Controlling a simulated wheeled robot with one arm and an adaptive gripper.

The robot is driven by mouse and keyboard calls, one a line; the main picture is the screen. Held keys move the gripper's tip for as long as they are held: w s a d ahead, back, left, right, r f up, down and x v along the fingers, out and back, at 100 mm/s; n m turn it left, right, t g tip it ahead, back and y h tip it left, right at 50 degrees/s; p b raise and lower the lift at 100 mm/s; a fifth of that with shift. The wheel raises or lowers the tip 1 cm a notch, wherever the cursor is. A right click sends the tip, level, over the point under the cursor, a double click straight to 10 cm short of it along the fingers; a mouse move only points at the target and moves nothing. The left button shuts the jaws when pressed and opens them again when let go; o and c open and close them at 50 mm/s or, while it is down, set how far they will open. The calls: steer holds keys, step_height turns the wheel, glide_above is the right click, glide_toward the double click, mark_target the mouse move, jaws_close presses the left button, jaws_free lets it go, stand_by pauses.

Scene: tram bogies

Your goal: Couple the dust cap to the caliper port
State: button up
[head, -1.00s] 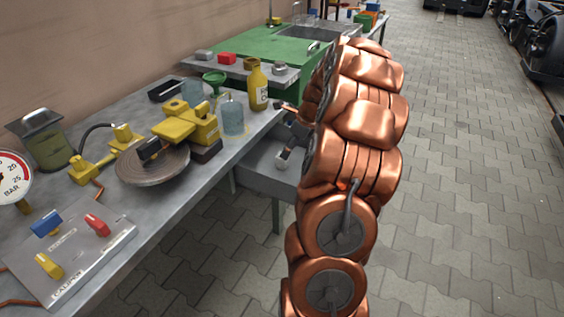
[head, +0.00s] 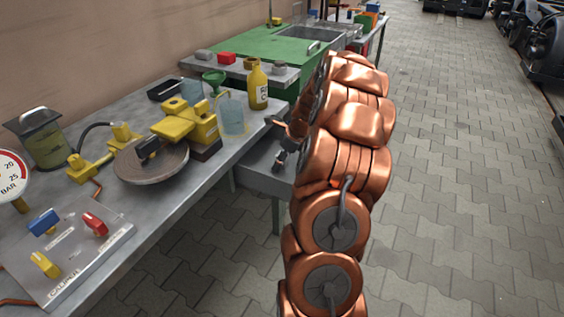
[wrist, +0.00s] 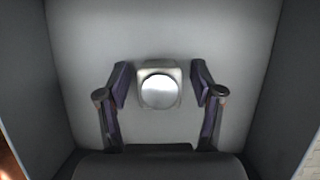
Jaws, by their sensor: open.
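In the wrist view, a small grey block with a round pale top (wrist: 160,92) stands on the grey floor of an open bin or drawer; it may be the dust cap, but I cannot be sure. My gripper (wrist: 160,86) is open, with one finger on each side of the block and a gap visible on both sides. In the head view, my gripper is a small dark shape, mostly hidden by my copper-coloured arm. A yellow caliper (head: 196,124) sits over a brake disc (head: 150,166) on the bench. I cannot make out its port.
The grey bin (head: 262,172) is at the bench's right side; its walls surround my gripper. The bench (head: 150,225) also holds a yellow bottle (head: 258,87), a glass jar (head: 233,115), a valve panel (head: 70,252) and a pressure gauge (head: 12,175).

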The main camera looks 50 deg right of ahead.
steer(key=c, duration=1.2)
steer(key=shift+o, duration=0.2)
step_height(320, 180, up, 10)
steer(key=shift+p, duration=0.7)
